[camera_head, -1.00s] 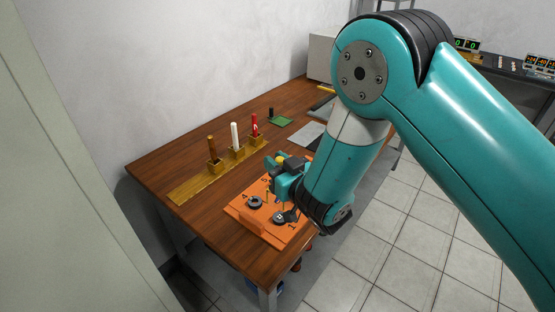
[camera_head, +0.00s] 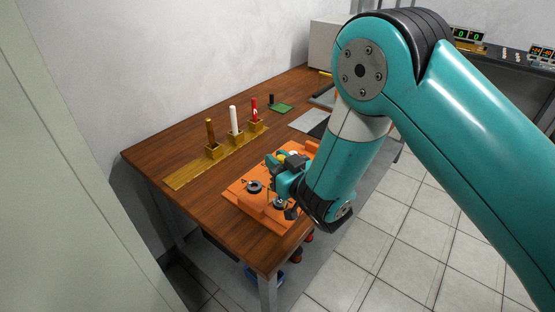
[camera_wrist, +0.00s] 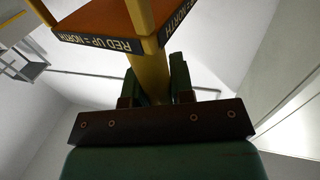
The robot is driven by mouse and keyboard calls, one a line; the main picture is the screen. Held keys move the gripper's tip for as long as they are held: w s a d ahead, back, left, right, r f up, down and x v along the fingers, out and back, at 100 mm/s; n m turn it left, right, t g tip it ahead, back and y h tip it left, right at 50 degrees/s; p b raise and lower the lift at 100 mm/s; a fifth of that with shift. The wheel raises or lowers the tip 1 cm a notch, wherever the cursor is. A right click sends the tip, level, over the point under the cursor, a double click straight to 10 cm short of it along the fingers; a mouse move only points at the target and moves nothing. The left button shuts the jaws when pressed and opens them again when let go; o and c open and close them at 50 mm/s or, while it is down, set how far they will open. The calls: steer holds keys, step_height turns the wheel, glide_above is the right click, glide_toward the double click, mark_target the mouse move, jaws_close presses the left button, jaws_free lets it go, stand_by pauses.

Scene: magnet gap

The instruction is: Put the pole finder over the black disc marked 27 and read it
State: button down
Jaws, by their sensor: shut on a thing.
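My gripper (camera_wrist: 153,88) is shut on the yellow handle of the pole finder (camera_wrist: 148,55), whose dark-edged plate reads "RED UP = NORTH" in the wrist view. In the head view my gripper (camera_head: 284,172) is over the right part of the orange tray (camera_head: 240,197). The finder's lower side and any reading are not visible. One black disc (camera_head: 254,187) lies on the tray, left of the gripper. Another dark disc (camera_head: 279,203) lies just below the gripper in the picture, partly covered. The numbers are too small to read, so I cannot tell which is 27.
A yellow strip (camera_head: 187,176) holds a brown rod (camera_head: 210,132), a white rod (camera_head: 233,118) and a red rod (camera_head: 254,108) upright. A green pad (camera_head: 281,108) and a grey plate (camera_head: 309,122) lie farther back. The wooden table (camera_head: 150,155) is clear at its left front.

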steer(key=shift+f, duration=0.25)
stand_by(0.4)
steer(key=c, duration=0.9)
jaws_free()
